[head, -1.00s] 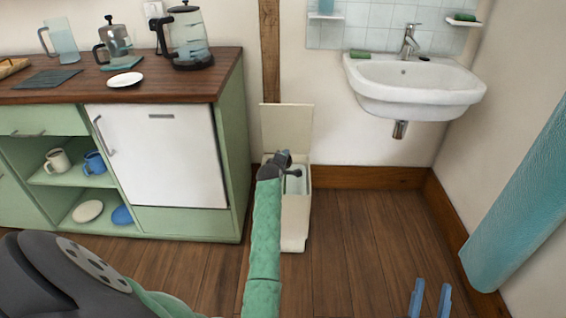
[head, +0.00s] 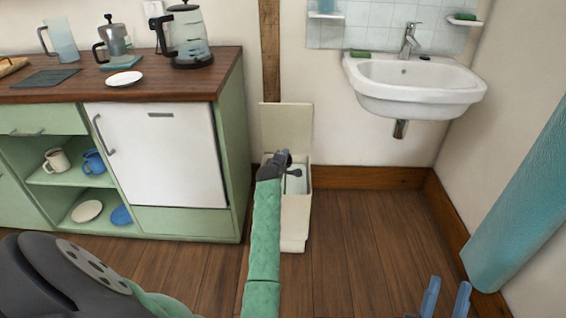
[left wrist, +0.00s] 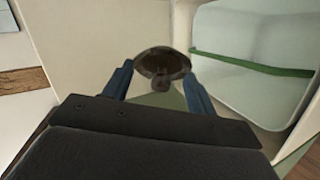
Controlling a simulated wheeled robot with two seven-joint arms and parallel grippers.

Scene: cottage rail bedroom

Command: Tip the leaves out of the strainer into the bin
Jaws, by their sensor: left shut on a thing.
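The strainer (left wrist: 162,62) shows in the left wrist view as a small dark round bowl, brownish inside. I cannot tell leaves from mesh in it. My left gripper (left wrist: 158,84) is shut on the strainer, its blue fingers on either side of it. In the head view my left arm reaches to the cream bin (head: 295,215), and the dark left gripper (head: 292,168) is over its opening. The bin's lid (head: 287,127) stands upright at the back. My right gripper (head: 445,297) is open and empty at the bottom right, far from the bin.
A green cabinet (head: 230,150) with a dark wooden top stands close left of the bin. A white basin (head: 415,88) hangs on the wall at the right. A teal curtain (head: 520,210) hangs at the right edge. The wooden floor right of the bin is clear.

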